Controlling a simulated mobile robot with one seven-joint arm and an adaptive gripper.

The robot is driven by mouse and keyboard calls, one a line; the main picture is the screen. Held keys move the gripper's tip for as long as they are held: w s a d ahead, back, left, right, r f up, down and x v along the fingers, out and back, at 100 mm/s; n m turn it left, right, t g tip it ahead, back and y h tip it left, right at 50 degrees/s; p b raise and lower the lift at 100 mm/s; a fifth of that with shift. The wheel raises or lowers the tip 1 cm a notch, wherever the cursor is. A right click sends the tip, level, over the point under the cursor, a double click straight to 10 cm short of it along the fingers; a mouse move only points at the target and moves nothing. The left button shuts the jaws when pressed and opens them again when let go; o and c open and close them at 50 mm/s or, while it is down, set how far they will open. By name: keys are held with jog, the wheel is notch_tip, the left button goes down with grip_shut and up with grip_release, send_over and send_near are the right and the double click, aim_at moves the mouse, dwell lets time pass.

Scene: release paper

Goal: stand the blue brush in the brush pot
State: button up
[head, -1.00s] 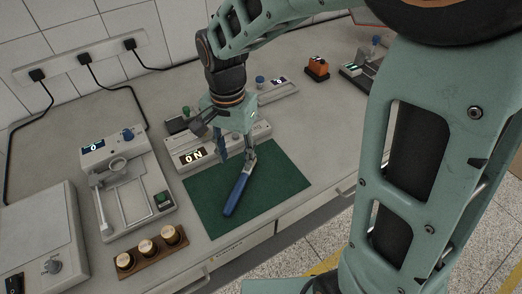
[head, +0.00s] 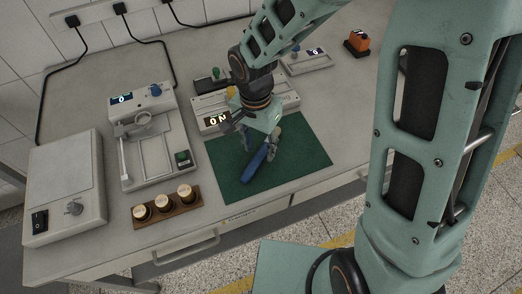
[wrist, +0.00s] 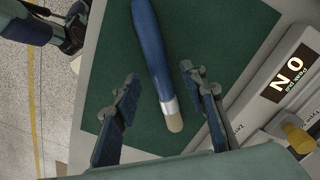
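The blue brush (head: 257,165) lies flat on the green mat (head: 310,155). The wrist view shows its blue handle (wrist: 150,40), a silver ferrule and a pale bristle end (wrist: 174,123). My gripper (head: 258,143) is over the bristle half of the brush. In the wrist view my gripper (wrist: 159,77) is open, with one finger on each side of the brush and gaps between. Whether the fingertips touch the mat is hard to tell. I cannot make out a brush pot in either view.
A device with a lit "ON" display (head: 217,120) stands behind the mat. To the left are a grey device with a frame (head: 160,150), a rack with three capped jars (head: 165,208) and a grey box (head: 65,190).

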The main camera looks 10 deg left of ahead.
notch_tip(320, 180, down, 2)
jog(key=shift+f, duration=0.1)
grip_shut()
dwell(0.5)
